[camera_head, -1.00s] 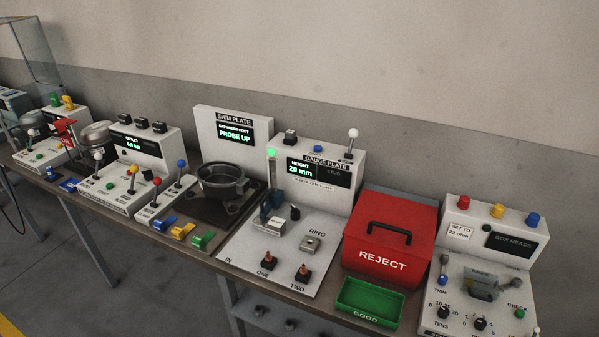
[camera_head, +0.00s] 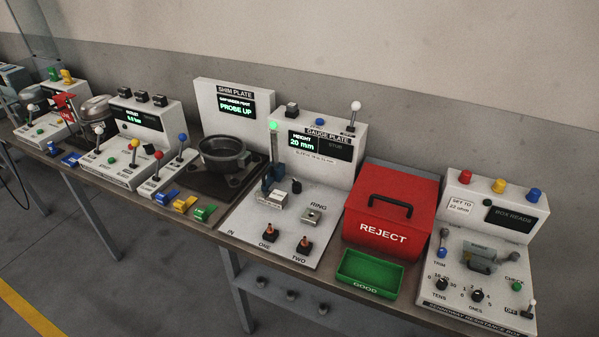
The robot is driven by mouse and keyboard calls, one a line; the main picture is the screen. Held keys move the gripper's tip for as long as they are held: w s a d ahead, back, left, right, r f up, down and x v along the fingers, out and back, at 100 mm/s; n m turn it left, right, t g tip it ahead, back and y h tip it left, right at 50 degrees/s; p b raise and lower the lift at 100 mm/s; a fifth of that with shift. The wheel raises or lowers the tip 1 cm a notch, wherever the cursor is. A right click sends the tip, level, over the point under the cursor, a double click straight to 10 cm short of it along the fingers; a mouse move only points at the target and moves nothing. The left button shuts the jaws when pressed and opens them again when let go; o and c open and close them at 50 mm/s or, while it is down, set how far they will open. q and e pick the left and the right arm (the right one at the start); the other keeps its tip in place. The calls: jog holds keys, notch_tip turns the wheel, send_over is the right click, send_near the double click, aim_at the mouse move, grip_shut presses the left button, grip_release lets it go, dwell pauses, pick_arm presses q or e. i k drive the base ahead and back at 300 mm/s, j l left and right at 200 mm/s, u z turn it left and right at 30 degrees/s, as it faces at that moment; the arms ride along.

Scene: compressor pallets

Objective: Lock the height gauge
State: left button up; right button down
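The gauge plate station (camera_head: 331,141) is a white box with a sloped white base in the middle of the bench. Its display (camera_head: 302,142) reads "HEIGHT 20 mm", and a green light (camera_head: 273,126) glows at the top of a post at its left. A height gauge with a blue part (camera_head: 268,186) and a grey block (camera_head: 272,198) stands at the left of the base. A black knob (camera_head: 296,186) is just right of it. A white-balled lever (camera_head: 356,106) stands upright on the box top. Whether the gauge is locked cannot be told. Neither gripper shows.
A red REJECT box (camera_head: 419,191) and a green GOOD tray (camera_head: 371,264) stand right of the gauge. Further right is a resistance box station (camera_head: 486,215). A shim plate station (camera_head: 205,105) with a dark round pot (camera_head: 222,150) stands left.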

aim_at(297, 186)
jog(key=k+j+z, duration=0.15)
jog(key=k+z, duration=0.15)
jog(key=z, duration=0.15)
jog(key=k+z, duration=0.35)
jog(key=z, duration=0.15)
